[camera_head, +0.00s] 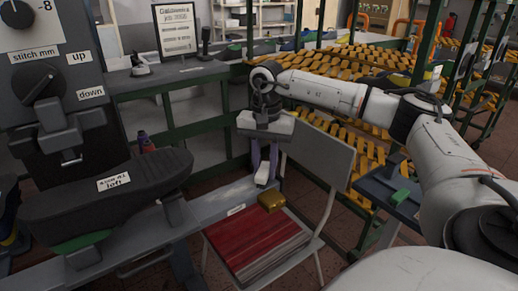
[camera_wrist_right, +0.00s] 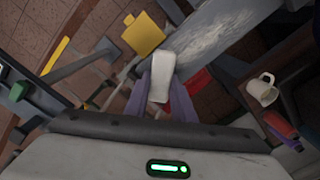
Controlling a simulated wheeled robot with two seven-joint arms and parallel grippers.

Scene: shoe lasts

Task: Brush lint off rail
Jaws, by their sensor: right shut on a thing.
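My right gripper (camera_head: 263,170) points down above the grey rail (camera_head: 222,203), just behind the red-seated chair. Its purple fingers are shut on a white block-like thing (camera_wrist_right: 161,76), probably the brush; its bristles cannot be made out. The white thing also shows in the head view (camera_head: 263,175), low near the rail; I cannot tell whether it touches. In the right wrist view the rail (camera_wrist_right: 205,45) runs up to the right, with pale streaks on it that may be lint (camera_wrist_right: 225,37). My left gripper is not in view.
A dark shoe-shaped machine arm (camera_head: 118,190) is at left. Green-framed racks (camera_head: 350,120) stand behind. A white mug (camera_wrist_right: 262,90) shows in the wrist view.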

